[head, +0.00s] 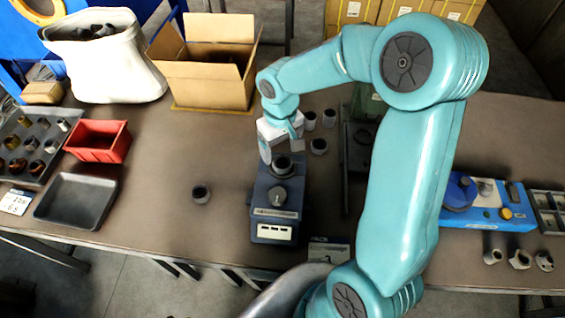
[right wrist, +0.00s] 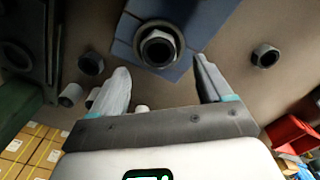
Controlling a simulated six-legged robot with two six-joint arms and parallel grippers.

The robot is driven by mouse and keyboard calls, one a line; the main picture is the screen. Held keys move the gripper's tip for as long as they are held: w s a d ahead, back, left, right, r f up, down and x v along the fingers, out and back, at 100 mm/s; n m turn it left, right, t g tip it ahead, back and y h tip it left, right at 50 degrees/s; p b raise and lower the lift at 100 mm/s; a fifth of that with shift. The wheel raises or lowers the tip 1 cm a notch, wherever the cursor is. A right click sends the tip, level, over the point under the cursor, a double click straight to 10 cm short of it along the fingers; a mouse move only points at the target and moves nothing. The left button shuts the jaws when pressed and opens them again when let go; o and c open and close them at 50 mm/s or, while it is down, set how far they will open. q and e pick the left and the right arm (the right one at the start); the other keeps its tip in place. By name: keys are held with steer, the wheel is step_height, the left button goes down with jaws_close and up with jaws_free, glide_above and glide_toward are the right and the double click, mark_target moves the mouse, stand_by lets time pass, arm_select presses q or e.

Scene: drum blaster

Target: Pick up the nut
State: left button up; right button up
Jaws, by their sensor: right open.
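A dark hex nut (head: 283,163) sits on a round seat on top of a blue-grey machine (head: 274,214) at mid table. In the right wrist view the nut (right wrist: 158,48) shows its hole, with the machine's blue top (right wrist: 185,20) around it. My right gripper (head: 282,144) is open and empty, above and just behind the machine. In the right wrist view its two fingertips (right wrist: 160,70) are apart, with the nut framed between and beyond them; no contact shows. Another nut (head: 201,194) lies on the table left of the machine. My left gripper is not seen.
Several more nuts (head: 318,146) stand right of the gripper, beside a dark rail fixture (head: 347,165). An open cardboard box (head: 205,85), red bin (head: 97,142) and black tray (head: 76,201) are to the left. A blue device (head: 487,214) is right of my arm.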

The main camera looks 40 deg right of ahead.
mark_target(281, 157)
steer(key=shift+d+f, duration=0.1)
steer(key=shift+f, duration=2.3)
steer(key=shift+w, duration=0.1)
steer(key=c, duration=1.3)
